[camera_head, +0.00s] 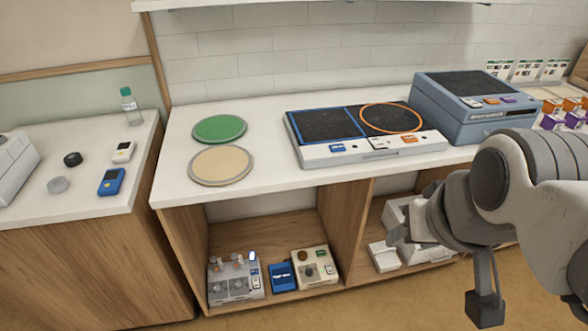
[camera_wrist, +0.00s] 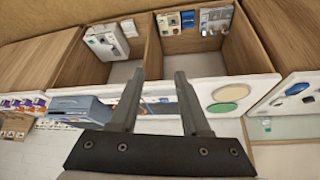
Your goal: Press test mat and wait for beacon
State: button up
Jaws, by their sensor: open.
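Two round mats lie on the white counter: a green mat (camera_head: 219,129) at the back and a beige mat (camera_head: 221,165) in front of it. To their right is a flat console (camera_head: 312,155) with two dark pads, one in a blue square outline (camera_head: 328,124) and one in an orange ring (camera_head: 391,118). I cannot tell which is the test mat, and no beacon is clearly identifiable. My gripper (camera_wrist: 159,74) is open and empty in the wrist view. In the head view it is at the lower right, in front of the counter, below its top and away from the mats.
A blue-grey box device (camera_head: 450,115) stands right of the console. A side table (camera_head: 85,150) at left holds a bottle (camera_head: 131,107) and a blue meter (camera_head: 111,182). Counter space around the round mats is clear.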

grip_shut()
dwell(1.4)
